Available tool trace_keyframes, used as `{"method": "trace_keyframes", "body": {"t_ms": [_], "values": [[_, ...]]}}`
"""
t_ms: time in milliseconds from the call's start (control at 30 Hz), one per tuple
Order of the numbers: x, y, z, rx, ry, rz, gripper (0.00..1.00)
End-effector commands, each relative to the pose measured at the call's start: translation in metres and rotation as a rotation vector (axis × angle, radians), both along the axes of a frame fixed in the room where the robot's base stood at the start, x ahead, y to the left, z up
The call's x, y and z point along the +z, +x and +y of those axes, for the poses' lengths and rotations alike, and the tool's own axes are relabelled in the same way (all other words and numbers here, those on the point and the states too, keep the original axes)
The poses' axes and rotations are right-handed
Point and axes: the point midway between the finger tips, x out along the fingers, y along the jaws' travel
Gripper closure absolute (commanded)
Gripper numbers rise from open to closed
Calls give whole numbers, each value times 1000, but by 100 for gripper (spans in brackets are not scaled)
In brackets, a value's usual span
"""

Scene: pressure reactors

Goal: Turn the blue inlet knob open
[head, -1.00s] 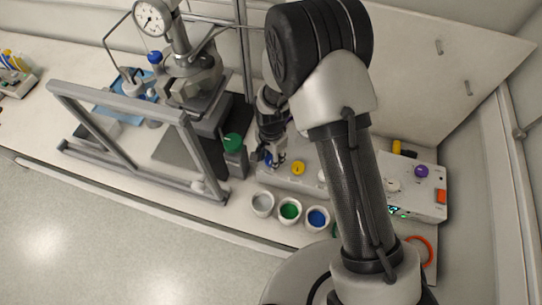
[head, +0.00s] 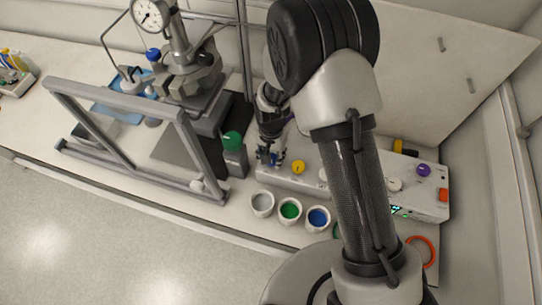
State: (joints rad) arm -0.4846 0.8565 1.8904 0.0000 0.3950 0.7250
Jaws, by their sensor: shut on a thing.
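My gripper (head: 269,160) points down at the left end of a long white panel box. It is shut on the blue inlet knob (head: 275,161), of which only small patches of blue show between and beside the fingers. The knob's pointer and its angle are hidden. My forearm and wrist stand above and to the right.
A yellow knob (head: 298,167) sits just right of my gripper. Cups with grey, green and blue contents (head: 318,217) stand in front. The reactor (head: 190,75) is behind left.

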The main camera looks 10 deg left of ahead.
Motion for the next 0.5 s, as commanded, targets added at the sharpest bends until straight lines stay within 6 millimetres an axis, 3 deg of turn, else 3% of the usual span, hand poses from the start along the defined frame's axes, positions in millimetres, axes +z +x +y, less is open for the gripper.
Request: {"method": "trace_keyframes", "body": {"t_ms": [500], "values": [[-1,0,-1,489,0,0,88]]}}
